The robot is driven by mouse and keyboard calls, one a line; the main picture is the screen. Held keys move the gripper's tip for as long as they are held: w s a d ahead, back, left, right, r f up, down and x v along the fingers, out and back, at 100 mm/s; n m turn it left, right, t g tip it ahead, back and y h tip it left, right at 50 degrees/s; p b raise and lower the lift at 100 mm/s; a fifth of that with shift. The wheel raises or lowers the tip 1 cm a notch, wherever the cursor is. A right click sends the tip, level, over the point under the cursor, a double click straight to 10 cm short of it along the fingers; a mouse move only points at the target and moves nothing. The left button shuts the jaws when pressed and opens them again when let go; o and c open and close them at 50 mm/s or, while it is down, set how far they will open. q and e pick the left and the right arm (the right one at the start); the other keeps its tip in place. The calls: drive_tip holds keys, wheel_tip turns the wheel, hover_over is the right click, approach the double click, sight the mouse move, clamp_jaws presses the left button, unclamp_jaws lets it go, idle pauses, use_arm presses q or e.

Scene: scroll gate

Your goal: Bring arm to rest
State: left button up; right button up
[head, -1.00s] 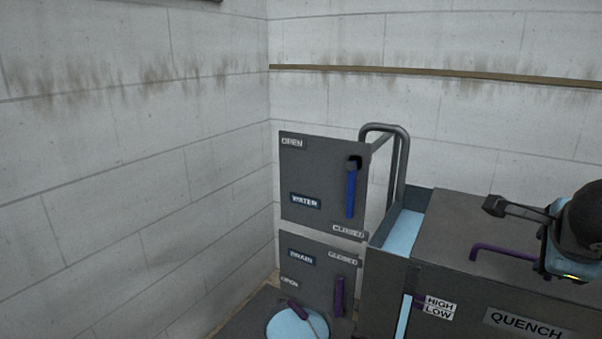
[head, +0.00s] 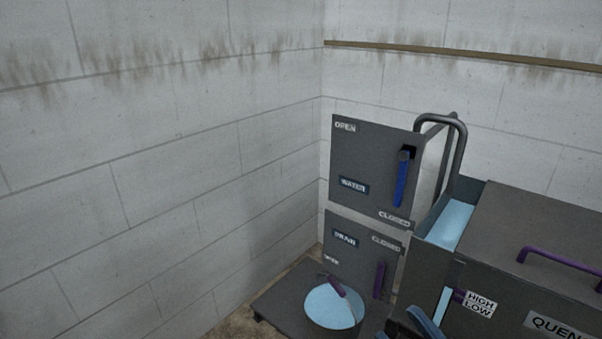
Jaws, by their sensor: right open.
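My right gripper (head: 415,326) shows only in part at the bottom edge of the head view, as blue and dark parts in front of the grey quench tank. It is open, and I see nothing between its fingers. The rest of my right arm is out of the picture. My left gripper is not in view.
The quench tank (head: 530,225) has a purple lid handle (head: 560,257) and light blue water at its open side. Left of it stand the water panel with a blue lever (head: 402,180) and the drain panel with a purple lever (head: 379,280). A round light-blue basin (head: 330,308) sits below.

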wheel_tip(320, 180, down, 8)
drive_tip(key=m+h, duration=0.7)
drive_tip(key=m, duration=0.4)
use_arm(q)
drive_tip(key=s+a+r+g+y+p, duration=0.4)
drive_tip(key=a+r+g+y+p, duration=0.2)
drive_tip(key=p, duration=3.2)
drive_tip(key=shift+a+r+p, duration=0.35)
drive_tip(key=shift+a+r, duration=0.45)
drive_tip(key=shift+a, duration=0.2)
use_arm(e)
drive_tip(key=s+d+r+g+h, duration=0.3)
drive_tip(key=d+r+g+h, duration=0.3)
drive_tip(key=d+g, duration=0.1)
drive_tip(key=shift+s, duration=0.4)
drive_tip(key=shift+r, duration=0.1)
